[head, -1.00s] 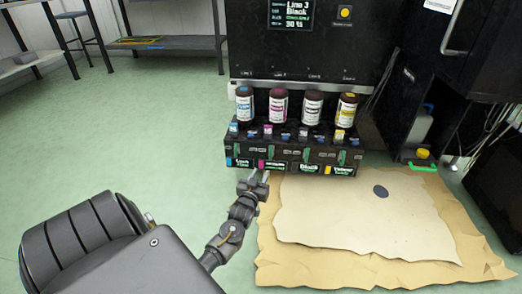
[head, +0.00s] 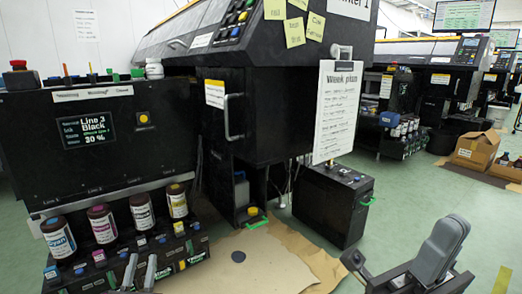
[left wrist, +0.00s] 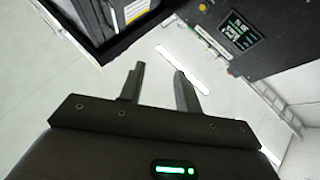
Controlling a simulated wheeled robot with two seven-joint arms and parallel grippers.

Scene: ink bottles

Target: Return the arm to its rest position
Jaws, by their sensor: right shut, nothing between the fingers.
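My left gripper (head: 140,272) shows at the bottom edge of the head view, in front of the ink bottle rack. Its two fingers stand apart; the left wrist view shows them open (left wrist: 158,85) with nothing between. My right gripper (head: 353,261) is low at the right of the head view, beside the cardboard, shut and empty. The cyan bottle (head: 58,238), magenta bottle (head: 102,224), black-line bottle (head: 142,212) and yellow bottle (head: 177,202) stand upright in a row on the rack under the black ink unit (head: 30,165).
A black box (head: 333,205) stands beside the printer (head: 265,110). An open carton (head: 474,150) is at the far right. Green floor (head: 415,195) between is clear.

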